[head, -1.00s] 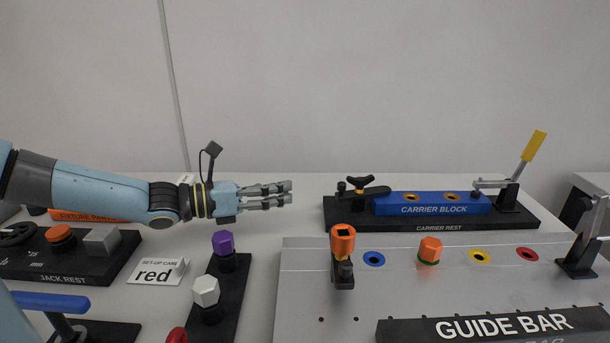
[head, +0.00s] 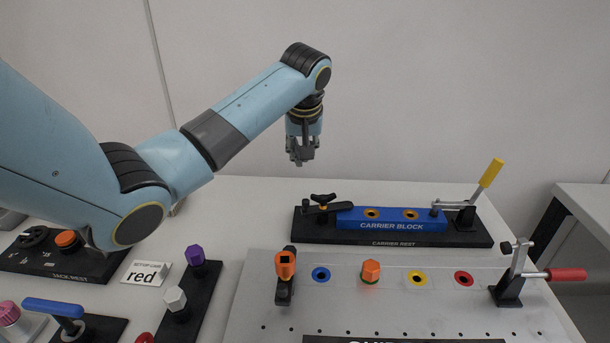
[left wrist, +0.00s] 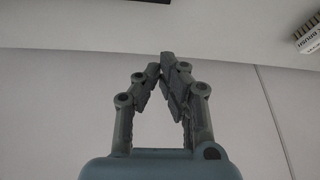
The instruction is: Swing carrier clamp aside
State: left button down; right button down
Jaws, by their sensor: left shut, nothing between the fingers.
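The blue carrier block (head: 392,226) lies on the black carrier rest (head: 340,236) at the back of the bench. A black swing clamp (head: 325,208) with a black winged knob (head: 323,197) reaches over the block's left end. A toggle clamp with a raised yellow handle (head: 490,173) is at its right end. My left gripper (head: 301,162) points down in the air above the rest's left end, apart from the clamp. Its fingertips are together and empty, as in the left wrist view (left wrist: 168,58). My right gripper is not in view.
A grey plate (head: 330,318) in front carries an orange-topped clamp (head: 285,265), an orange hex peg (head: 371,271), coloured rings and a red-handled clamp (head: 566,274). A "red" card (head: 147,273) and a rack of pegs (head: 200,290) are left. The bench left of the carrier rest is clear.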

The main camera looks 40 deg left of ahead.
aim_at(328, 204)
pick_arm(q)
jog(key=f, duration=0.2)
jog(key=a+f+n, duration=0.1)
jog(key=f, duration=0.2)
jog(key=w+f+n, duration=0.1)
jog(key=f, duration=0.2)
jog(key=shift+w+a+f+g, duration=0.1)
jog(key=shift+a+g, duration=0.1)
jog(key=shift+g, duration=0.2)
jog(key=d, duration=0.1)
jog(key=s+p, duration=0.1)
jog(key=s+d+p, duration=0.1)
jog(key=shift+d+r, duration=0.25)
jog(key=shift+d, duration=0.1)
jog(key=shift+s+d, duration=0.1)
jog(key=shift+d, duration=0.05)
jog(key=shift+f, duration=0.1)
